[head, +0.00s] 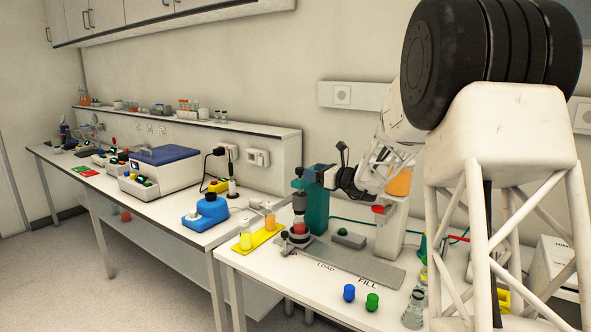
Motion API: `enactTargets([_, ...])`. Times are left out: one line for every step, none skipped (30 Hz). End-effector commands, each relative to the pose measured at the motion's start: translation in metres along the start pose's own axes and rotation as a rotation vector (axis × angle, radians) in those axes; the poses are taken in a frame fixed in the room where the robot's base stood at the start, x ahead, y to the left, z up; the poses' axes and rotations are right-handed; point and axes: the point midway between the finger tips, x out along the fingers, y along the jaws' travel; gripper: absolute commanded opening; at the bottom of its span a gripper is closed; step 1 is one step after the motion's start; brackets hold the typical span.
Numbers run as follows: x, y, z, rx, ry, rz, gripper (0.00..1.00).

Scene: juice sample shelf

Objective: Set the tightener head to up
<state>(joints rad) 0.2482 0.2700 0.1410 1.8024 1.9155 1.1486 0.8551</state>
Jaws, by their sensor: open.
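The tightener is a teal column (316,212) on the near bench, with a teal top part reaching left. Its head (299,203), a dark grey cylinder, hangs below that top part. It sits low, just above or touching a red piece (299,228) in a round metal holder (296,240); I cannot tell which. My gripper (330,178) is dark and small in view, at the upper right of the tightener, beside its top. It is open, and nothing shows held in it. The contact between fingers and tightener is unclear.
A yellow tray (262,238) with juice beakers stands left of the tightener. A grey LOAD/FILL track (350,262) runs right. Blue (349,292) and green (372,301) caps lie at the front edge, near flasks (414,308). A dispenser (391,230) stands right.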

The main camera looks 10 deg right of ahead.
Motion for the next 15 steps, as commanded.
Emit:
enactTargets([0.0000, 0.0000, 0.0001, 0.000, 0.000, 0.000, 0.61])
enactTargets([0.0000, 0.0001, 0.0001, 0.000, 0.000, 0.000, 0.61])
enactTargets([0.0000, 0.0002, 0.0001, 0.000, 0.000, 0.000, 0.61])
enactTargets([0.0000, 0.0003, 0.0000, -0.001, 0.000, 0.000, 0.61])
enactTargets([0.0000, 0.0003, 0.0000, -0.001, 0.000, 0.000, 0.61])
enactTargets([0.0000, 0.0004, 0.0000, -0.001, 0.001, 0.001, 0.61])
enactTargets([0.0001, 0.0005, 0.0000, -0.001, 0.001, 0.001, 0.61])
enactTargets([0.0003, 0.0005, -0.0001, -0.001, 0.001, 0.001, 0.61])
enactTargets([0.0008, 0.0005, -0.0001, -0.001, 0.001, 0.001, 0.61])
enactTargets([0.0014, 0.0006, -0.0001, -0.001, 0.001, 0.001, 0.61])
enactTargets([0.0023, 0.0006, -0.0001, -0.001, 0.001, 0.001, 0.61])
enactTargets([0.0038, 0.0007, -0.0001, -0.001, 0.001, 0.002, 0.61])
enactTargets([0.0053, 0.0007, -0.0002, -0.001, 0.001, 0.002, 0.61])
enactTargets([0.0070, 0.0007, -0.0002, -0.001, 0.001, 0.002, 0.61])
enactTargets([0.0097, 0.0008, -0.0004, -0.001, 0.001, 0.002, 0.61])
